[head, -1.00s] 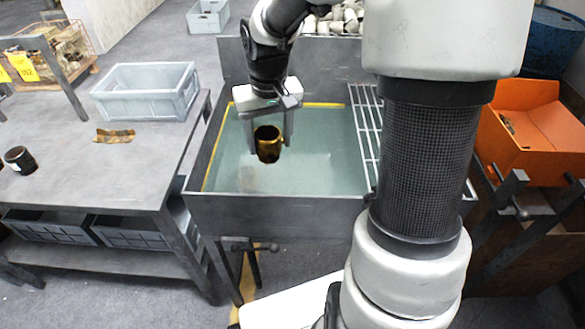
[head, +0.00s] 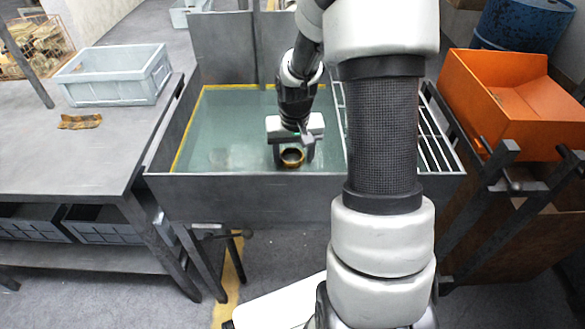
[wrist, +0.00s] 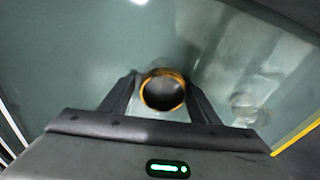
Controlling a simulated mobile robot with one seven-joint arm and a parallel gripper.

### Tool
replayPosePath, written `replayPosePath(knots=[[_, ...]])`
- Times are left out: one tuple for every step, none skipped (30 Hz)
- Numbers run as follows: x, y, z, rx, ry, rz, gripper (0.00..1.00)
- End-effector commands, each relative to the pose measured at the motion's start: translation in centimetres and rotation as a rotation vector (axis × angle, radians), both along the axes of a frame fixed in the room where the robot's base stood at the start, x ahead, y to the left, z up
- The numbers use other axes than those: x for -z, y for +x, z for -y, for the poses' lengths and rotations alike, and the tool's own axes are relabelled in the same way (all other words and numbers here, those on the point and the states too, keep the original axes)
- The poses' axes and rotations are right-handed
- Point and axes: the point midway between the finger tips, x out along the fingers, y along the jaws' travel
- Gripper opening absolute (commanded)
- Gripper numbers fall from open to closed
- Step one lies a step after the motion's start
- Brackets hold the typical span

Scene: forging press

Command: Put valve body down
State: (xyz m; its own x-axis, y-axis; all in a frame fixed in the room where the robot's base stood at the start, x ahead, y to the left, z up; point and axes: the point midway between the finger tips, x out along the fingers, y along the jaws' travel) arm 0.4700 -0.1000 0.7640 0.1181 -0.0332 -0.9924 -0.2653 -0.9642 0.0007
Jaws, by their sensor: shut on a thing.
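The valve body (head: 292,157) is a dark hollow cylinder with a yellow-orange rim. It sits between the two fingers of my gripper (head: 293,155), over the green basin floor (head: 225,130) near the basin's front wall. In the wrist view my gripper (wrist: 162,100) is shut on the valve body (wrist: 162,91), with its open end facing the camera. Its lower end is hidden, and I cannot tell whether it touches the basin floor.
The basin's front wall (head: 250,188) stands close to the gripper. A metal rack (head: 425,140) lies on the right, with an orange bin (head: 510,105) beyond. A grey crate (head: 115,75) and a brownish part (head: 80,121) are on the left table (head: 60,160).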

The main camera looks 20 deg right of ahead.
Motion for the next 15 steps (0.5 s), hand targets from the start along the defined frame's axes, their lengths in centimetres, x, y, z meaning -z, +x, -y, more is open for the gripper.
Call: replayPosePath(knots=[[1.2,-0.1,0.0,0.0,0.001,-0.004,0.21],[1.6,-0.1,0.0,0.0,0.001,-0.003,0.21],[2.2,0.0,0.0,0.0,0.001,-0.002,0.21],[2.4,0.0,0.0,0.0,0.001,-0.002,0.21],[2.6,0.0,0.0,0.0,0.001,-0.002,0.21],[2.7,0.0,0.0,0.0,0.0,-0.001,0.21],[2.6,0.0,0.0,-0.001,0.0,-0.001,0.21],[2.6,0.0,0.0,0.0,0.0,0.0,0.21],[2.5,0.0,0.0,0.0,0.0,0.0,0.21],[2.5,0.0,0.0,0.0,0.0,0.0,0.21],[2.5,0.0,0.0,0.0,0.0,0.0,0.21],[2.5,0.0,0.0,0.0,0.0,0.0,0.21],[2.6,0.0,0.0,0.0,0.0,0.0,0.21],[2.7,0.0,0.0,0.0,0.0,0.0,0.21],[2.9,0.0,0.0,-0.001,0.0,-0.001,0.21]])
